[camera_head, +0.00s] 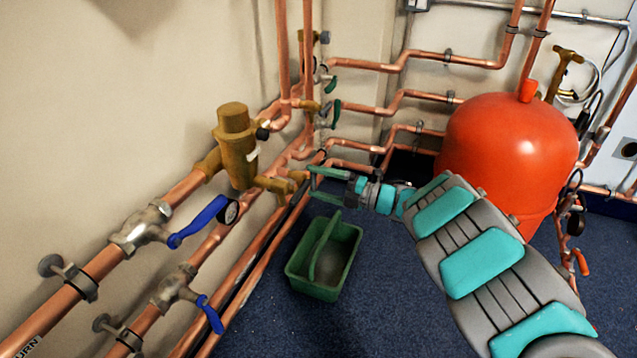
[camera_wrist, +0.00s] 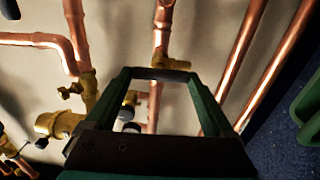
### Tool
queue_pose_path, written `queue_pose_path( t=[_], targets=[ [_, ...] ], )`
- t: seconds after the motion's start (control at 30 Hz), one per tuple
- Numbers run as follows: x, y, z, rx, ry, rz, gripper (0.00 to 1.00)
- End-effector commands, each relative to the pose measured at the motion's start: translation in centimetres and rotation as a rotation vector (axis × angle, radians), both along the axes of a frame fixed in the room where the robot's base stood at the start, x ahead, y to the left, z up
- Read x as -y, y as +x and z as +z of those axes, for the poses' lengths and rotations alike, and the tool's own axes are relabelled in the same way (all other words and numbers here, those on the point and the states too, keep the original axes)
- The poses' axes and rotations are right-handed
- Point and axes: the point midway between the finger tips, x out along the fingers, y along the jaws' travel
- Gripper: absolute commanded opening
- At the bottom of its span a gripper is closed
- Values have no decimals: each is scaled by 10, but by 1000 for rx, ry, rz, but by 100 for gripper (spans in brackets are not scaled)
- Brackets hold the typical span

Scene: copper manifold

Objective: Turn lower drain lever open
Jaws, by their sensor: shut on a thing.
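My gripper (camera_head: 311,182) reaches left to the pipework, beside a brass drain fitting (camera_head: 285,185) below the large brass valve body. In the wrist view my gripper (camera_wrist: 160,74) has its two green fingers slanting inward. A short dark grey bar (camera_wrist: 162,75) spans between their tips and appears to be the lower drain lever. The fingers are shut on it. A brass fitting (camera_wrist: 172,62) on a vertical copper pipe shows just behind the bar. In the head view the lever is too small and hidden to tell its angle.
A green tray with a handle (camera_head: 291,270) stands on the blue floor below my gripper. Blue-handled valves (camera_head: 205,219) sit on the left pipes. Green levers (camera_head: 336,112) are on pipes behind. A red tank (camera_head: 500,140) stands right of the pipes, behind my arm.

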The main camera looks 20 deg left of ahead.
Motion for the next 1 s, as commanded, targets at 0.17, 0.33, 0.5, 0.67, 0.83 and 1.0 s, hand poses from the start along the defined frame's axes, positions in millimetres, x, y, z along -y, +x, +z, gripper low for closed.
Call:
queue_pose_path(
  t=[0.17,0.33,0.5,0.67,0.83,1.0],
  targets=[
    [-1,-2,-2,0,-4,4,32],
    [-1,-2,-2,0,-4,4,98],
    [0,-1,-1,0,-2,2,100],
    [4,-1,-1,0,-2,1,100],
    [26,-2,0,0,-3,-1,100],
    [55,-4,0,1,-4,-1,100]
  ],
)
